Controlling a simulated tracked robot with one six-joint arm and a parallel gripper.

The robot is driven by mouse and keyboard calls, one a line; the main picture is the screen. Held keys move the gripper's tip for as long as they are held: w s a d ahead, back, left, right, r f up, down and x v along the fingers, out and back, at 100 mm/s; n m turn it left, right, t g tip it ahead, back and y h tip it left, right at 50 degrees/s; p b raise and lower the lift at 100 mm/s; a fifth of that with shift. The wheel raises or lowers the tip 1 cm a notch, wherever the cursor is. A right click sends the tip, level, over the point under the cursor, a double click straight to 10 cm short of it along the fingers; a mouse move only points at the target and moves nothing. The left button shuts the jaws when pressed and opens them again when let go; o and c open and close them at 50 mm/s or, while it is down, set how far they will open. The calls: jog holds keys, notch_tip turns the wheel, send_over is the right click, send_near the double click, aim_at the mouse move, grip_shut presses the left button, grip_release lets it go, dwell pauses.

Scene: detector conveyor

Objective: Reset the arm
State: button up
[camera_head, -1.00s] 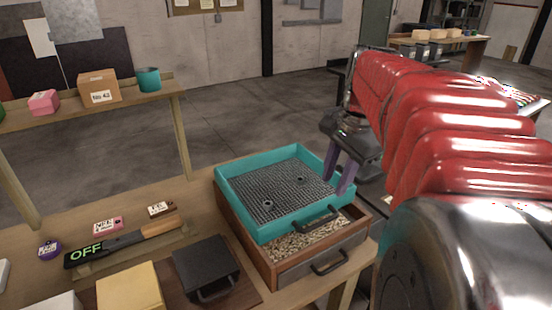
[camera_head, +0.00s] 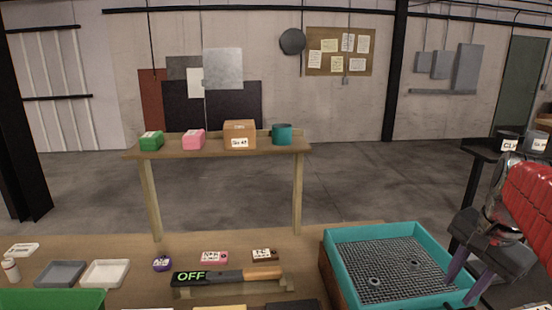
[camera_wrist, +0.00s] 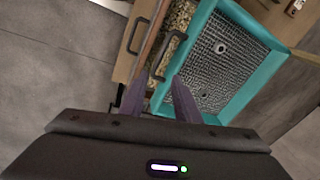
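My gripper (camera_head: 470,279) is at the right edge of the head view, beside the right side of the teal sieve tray (camera_head: 338,262). Its two purple fingers are apart with nothing seen between them. In the wrist view the gripper (camera_wrist: 160,88) points at the near rim of the teal tray (camera_wrist: 262,32), and its fingers are spread. I cannot tell whether a finger touches the rim. The red-sleeved arm (camera_head: 530,200) enters from the right. The tray has a mesh floor with two small rings on it.
A black detector wand (camera_head: 215,277) reading OFF lies on the table, with small labelled blocks (camera_head: 214,257) behind it. A wooden shelf (camera_head: 215,150) holds a green box, a pink box, a brown box and a teal cup. Shallow trays (camera_head: 104,273) and a green bin (camera_head: 50,299) stand left.

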jog(key=s+a+f+n+t, duration=0.1)
jog(key=s+a+f+n, duration=0.1)
jog(key=a+n, duration=0.3)
jog(key=s+a+f+n+t, duration=0.1)
jog(key=s+a+f+n, duration=0.1)
jog(key=a, duration=0.9)
jog(key=s+a+f+n+t, duration=0.1)
jog(key=s+a+n, duration=0.2)
jog(key=a+n, duration=0.4)
jog(key=shift+s+a+f+n, duration=0.2)
jog(key=shift+a+f+n, duration=0.1)
jog(key=shift+a+f, duration=0.15)
